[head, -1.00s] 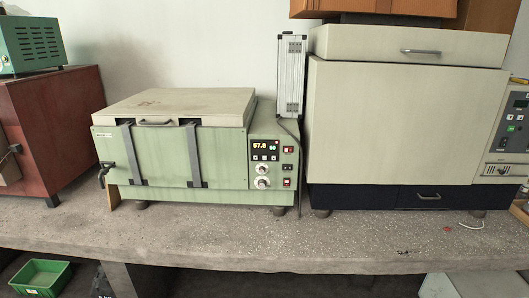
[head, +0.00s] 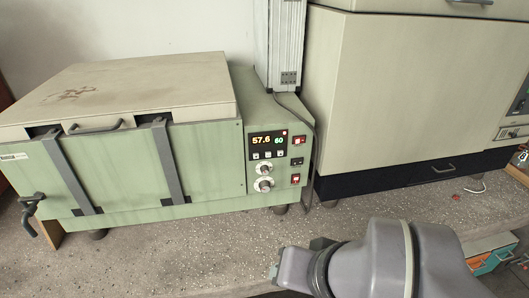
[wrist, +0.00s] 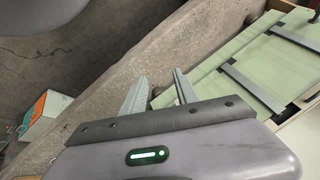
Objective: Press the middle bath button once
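The green bath (head: 120,165) with its pale lid stands on the bench. Its control panel (head: 257,182) shows a display (head: 268,144) reading 57.6 and 60. Under the digits is a row of small buttons, the middle one (head: 268,154) among them. Two round knobs sit below, with red switches to the right. In the wrist view my gripper (wrist: 161,78) has its two grey fingers apart with nothing between them. The bath also shows at upper right there (wrist: 255,65), beyond the fingers. In the head view my arm is low, in front of the panel and apart from it; the fingers are not clear.
A large cream oven (head: 400,95) stands to the right of the bath. A grey metal box (head: 285,45) rises behind the panel. The concrete bench top (head: 160,258) is clear before the bath. A teal and orange box (head: 490,257) is low at right.

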